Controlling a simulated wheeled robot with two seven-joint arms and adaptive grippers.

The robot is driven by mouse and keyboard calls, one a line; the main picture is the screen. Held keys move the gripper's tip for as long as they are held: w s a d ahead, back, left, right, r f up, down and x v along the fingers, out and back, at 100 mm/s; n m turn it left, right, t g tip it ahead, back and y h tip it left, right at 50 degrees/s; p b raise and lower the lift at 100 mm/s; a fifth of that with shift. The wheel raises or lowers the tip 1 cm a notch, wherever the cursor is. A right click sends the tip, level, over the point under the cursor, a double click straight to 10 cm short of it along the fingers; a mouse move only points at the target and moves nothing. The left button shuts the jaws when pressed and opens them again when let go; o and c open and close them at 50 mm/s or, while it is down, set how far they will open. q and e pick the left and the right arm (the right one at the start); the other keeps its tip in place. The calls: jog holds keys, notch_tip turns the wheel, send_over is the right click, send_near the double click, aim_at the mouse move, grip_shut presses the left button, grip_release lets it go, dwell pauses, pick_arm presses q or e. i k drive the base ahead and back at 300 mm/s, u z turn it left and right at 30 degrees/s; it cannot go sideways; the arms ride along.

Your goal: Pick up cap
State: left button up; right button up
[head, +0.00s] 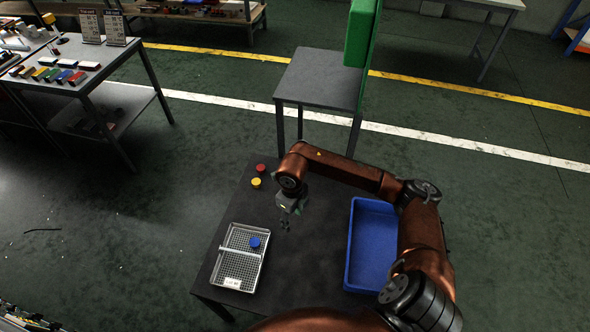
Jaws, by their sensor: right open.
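Three round caps show in the head view. A red cap (261,168) and a yellow cap (256,183) stand on the dark table (305,265) near its far left edge. A blue cap (255,242) lies in the white wire basket (227,266), in its right part just beyond the crossbar. My right gripper (286,226) is open and empty, pointing down above the table. It is to the right of the basket and the blue cap, apart from them. My left gripper is not in view.
An empty blue bin (371,250) stands on the table's right, partly behind my right arm. A grey table (318,78) with a green panel (361,35) stands beyond. A side table (88,62) with coloured blocks is at the upper left. The table's middle is clear.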

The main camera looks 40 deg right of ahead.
aim_at(261, 168)
jog(key=z, duration=0.9)
